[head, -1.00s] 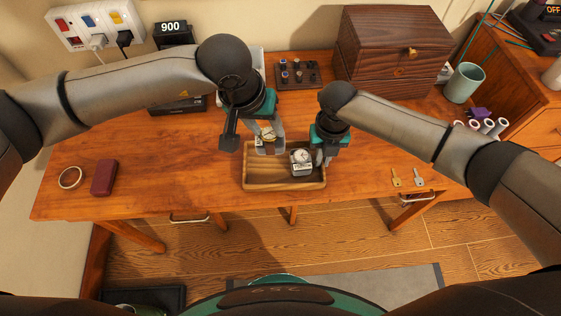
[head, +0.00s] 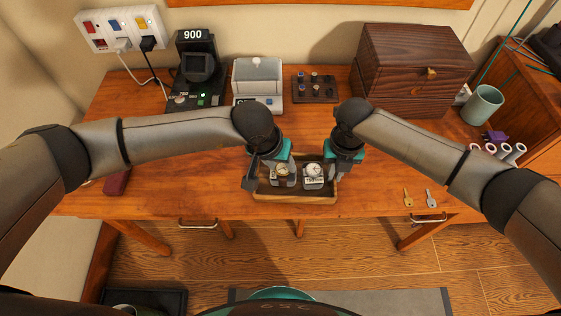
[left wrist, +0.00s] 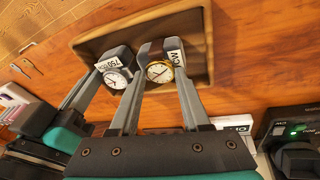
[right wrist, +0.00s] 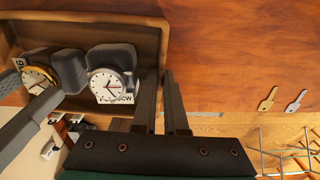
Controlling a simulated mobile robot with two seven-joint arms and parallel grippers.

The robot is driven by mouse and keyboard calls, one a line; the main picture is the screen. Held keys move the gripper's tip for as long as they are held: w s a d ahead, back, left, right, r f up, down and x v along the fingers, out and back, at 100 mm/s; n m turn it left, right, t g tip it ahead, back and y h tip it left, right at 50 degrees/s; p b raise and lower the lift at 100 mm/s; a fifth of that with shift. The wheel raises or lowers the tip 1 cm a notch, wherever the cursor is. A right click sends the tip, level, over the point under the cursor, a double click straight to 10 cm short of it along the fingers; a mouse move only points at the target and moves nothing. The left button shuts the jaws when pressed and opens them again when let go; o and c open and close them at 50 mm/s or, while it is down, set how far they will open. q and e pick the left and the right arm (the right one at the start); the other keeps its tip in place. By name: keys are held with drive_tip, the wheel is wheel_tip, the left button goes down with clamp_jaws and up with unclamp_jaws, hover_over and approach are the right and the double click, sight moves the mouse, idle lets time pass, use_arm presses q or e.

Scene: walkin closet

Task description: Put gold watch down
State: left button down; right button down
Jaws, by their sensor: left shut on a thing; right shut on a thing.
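The gold watch (head: 283,171) is wrapped on a grey cushion with a paper tag. My left gripper (head: 272,177) is shut on it; in the left wrist view the gold watch (left wrist: 159,71) sits between the two fingers. It is low inside the wooden tray (head: 297,200), in the left part; I cannot tell whether it touches the tray floor. A white-faced watch (head: 314,170) on a similar grey cushion stands in the tray's right part. My right gripper (head: 337,175) is shut on the tray's right wall, which runs between its fingers in the right wrist view.
Two keys (head: 419,198) lie right of the tray. A dark red case (head: 117,182) lies at left. Behind stand a black display device (head: 195,70), a grey scale (head: 258,85), a small tool block (head: 315,88) and a wooden box (head: 412,70).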

use_arm(q)
drive_tip(key=shift+c, duration=1.8)
unclamp_jaws()
drive_tip(key=shift+f, duration=0.1)
drive_tip(key=v, duration=1.2)
use_arm(e)
drive_tip(key=c, duration=0.9)
unclamp_jaws()
